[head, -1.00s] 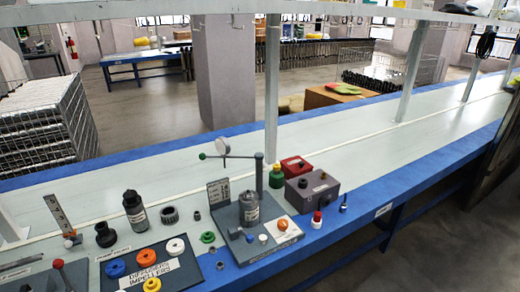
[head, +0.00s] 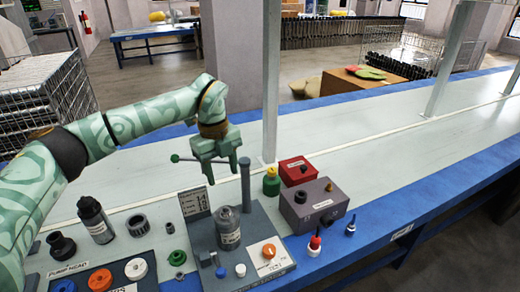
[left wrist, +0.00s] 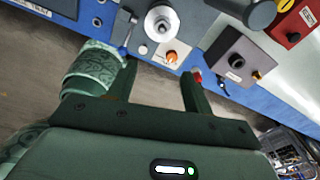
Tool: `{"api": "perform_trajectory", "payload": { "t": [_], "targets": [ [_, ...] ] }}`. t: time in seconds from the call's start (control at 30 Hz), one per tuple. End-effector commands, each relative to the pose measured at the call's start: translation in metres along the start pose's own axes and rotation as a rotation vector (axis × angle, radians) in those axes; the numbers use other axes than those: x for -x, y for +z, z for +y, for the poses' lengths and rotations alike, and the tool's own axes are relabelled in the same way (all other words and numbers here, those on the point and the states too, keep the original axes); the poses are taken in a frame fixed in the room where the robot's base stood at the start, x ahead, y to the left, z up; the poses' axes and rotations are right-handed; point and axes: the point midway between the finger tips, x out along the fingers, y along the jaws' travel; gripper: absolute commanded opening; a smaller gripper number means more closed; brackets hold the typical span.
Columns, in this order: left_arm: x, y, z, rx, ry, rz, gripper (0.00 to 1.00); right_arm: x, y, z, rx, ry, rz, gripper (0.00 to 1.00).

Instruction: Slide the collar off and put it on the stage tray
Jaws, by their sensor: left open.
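My left gripper (head: 220,172) is open and empty, in the air above the grey test fixture (head: 262,222). Its fingers also show apart in the left wrist view (left wrist: 158,72). A grey cylinder (head: 228,230) stands upright on the fixture; the left wrist view shows it from above as pale rings (left wrist: 160,22), beyond the fingertips. I cannot make out which ring is the collar. A dark tray with a white label ending in "TRAY" (left wrist: 32,8) shows in the left wrist view's top left corner; I cannot read the whole label. My right gripper is out of view.
The fixture's post (head: 246,186) and side arm stand close to my left gripper. A purple-grey box (head: 314,206), a red box (head: 297,170) and a yellow-green bottle (head: 271,182) stand to the right. The bench further right is clear.

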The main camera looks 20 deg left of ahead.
Motion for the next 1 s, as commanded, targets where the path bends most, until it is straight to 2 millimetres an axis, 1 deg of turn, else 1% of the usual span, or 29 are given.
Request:
{"api": "perform_trajectory", "payload": {
  "t": [0.03,0.1,0.17,0.23,0.37,0.5,0.7,0.8,0.9,1.0],
  "targets": [
    [0.009,0.008,0.005,0.033,0.012,-0.042,0.51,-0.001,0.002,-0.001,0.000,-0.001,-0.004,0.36],
    [0.015,0.014,0.010,0.065,0.025,-0.078,0.51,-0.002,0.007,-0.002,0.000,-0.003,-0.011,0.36],
    [0.014,0.016,0.011,0.075,0.030,-0.089,0.51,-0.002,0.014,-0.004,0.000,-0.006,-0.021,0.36],
    [0.005,0.017,0.012,0.077,0.032,-0.089,0.51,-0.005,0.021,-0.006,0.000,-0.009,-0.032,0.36],
    [-0.021,0.019,0.012,0.075,0.034,-0.086,0.51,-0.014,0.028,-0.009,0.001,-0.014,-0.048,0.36],
    [-0.056,0.022,0.013,0.074,0.035,-0.085,0.51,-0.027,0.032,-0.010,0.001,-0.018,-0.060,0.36],
    [-0.102,0.026,0.014,0.073,0.033,-0.085,0.51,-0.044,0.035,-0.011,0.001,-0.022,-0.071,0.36],
    [-0.120,0.027,0.015,0.072,0.032,-0.085,0.51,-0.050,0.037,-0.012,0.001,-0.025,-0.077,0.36],
    [-0.133,0.028,0.015,0.073,0.031,-0.085,0.51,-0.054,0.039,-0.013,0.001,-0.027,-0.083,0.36],
    [-0.141,0.029,0.015,0.072,0.029,-0.086,0.51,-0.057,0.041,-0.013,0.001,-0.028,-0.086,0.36]
  ]
}}
